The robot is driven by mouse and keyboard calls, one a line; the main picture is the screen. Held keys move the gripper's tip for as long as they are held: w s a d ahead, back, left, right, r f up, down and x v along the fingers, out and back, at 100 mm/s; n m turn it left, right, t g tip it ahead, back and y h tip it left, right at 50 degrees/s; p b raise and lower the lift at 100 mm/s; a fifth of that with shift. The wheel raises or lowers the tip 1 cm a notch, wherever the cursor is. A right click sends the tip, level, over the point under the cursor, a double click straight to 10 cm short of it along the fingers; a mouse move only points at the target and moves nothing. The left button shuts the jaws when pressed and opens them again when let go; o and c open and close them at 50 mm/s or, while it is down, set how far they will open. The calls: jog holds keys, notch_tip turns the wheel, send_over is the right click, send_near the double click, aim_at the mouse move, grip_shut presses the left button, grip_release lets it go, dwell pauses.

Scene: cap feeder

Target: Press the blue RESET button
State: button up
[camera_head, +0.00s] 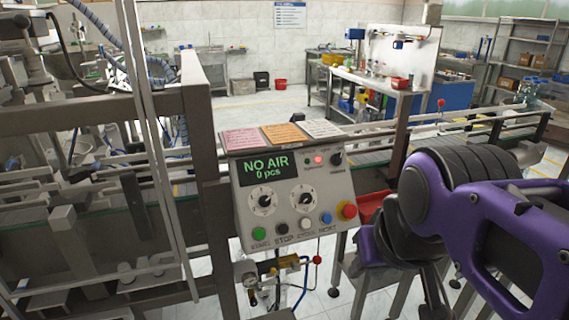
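The control panel (246,208) is a grey box mounted on the machine frame in the middle of the view. Its blue RESET button (326,218) is at the lower right of the panel, beside a red emergency knob (346,210) with a yellow base. The button row also has a green START button (259,234), a black STOP button (282,229) and a white button (305,223). The display (269,169) reads "NO AIR 0 pcs", and a red lamp (318,160) glows. My purple and black arm is at the right; I cannot make out my gripper's fingertips.
A steel rail frame (196,130) runs left of the panel. Below the panel are an air valve unit (252,279) and a blue hose (304,280). A red bin (371,207) sits right of the panel, near my arm. Open floor (262,108) lies behind.

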grip_shut()
dwell(1.4)
